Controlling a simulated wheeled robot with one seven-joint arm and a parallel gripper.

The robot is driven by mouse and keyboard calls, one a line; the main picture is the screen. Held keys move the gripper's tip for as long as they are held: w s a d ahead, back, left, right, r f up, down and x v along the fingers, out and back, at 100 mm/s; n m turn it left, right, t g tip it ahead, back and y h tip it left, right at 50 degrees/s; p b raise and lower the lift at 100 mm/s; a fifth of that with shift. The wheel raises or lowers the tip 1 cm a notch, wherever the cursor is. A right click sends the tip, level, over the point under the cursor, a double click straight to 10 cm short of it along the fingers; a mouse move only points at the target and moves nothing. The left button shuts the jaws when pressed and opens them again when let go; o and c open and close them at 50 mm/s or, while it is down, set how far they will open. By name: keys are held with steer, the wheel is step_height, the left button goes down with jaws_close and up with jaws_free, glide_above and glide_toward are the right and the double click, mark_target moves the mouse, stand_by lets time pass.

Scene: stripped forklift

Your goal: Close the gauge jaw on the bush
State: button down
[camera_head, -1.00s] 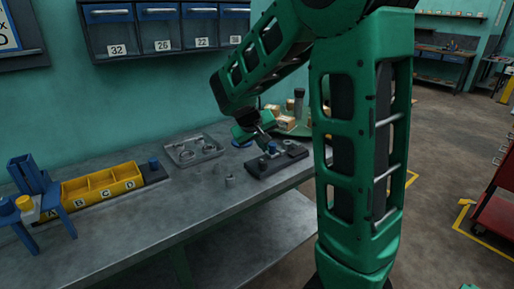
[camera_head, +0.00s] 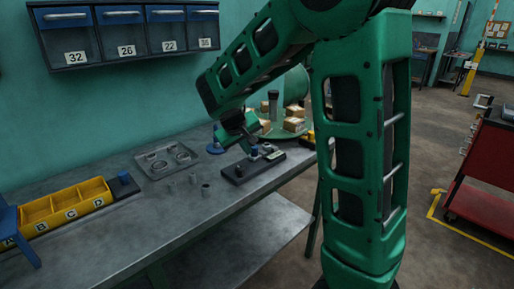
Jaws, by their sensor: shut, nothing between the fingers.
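The gauge is a dark, flat block (camera_head: 243,171) on the workbench, right of centre. It carries a blue knob (camera_head: 254,151) and small grey parts (camera_head: 267,149) near its far end. I cannot tell the jaw from the bush at this size. My gripper (camera_head: 249,144) is pointed down at the gauge, just above and beside the blue knob. It looks shut, with nothing visible held. I cannot tell whether its tips touch the gauge. My arm hides part of the area behind.
Several small grey cylinders (camera_head: 206,189) stand on the bench (camera_head: 135,215) left of the gauge. A metal tray (camera_head: 155,175) holds ring-shaped parts. A yellow bin (camera_head: 65,208) is at left. A round green tray (camera_head: 298,133) with boxes sits behind. The front bench is clear.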

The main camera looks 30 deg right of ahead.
mark_target(236, 165)
steer(key=d, duration=0.2)
steer(key=shift+d+r+m, duration=0.3)
steer(key=shift+d+r, duration=0.05)
steer(key=shift+a, duration=0.35)
steer(key=a, duration=0.1)
steer(key=w+a+f, duration=0.1)
steer(key=a, duration=0.2)
steer(key=shift+w+f, duration=0.3)
steer(key=shift+s+a+r, duration=0.2)
steer(key=shift+a+r, duration=0.05)
steer(key=shift+a, duration=0.2)
steer(key=shift+s+a+r, duration=0.2)
steer(key=shift+a, duration=0.25)
steer(key=v, duration=1)
steer(key=shift+s+a, duration=0.15)
steer(key=shift+s, duration=0.1)
steer(key=shift+f, duration=0.1)
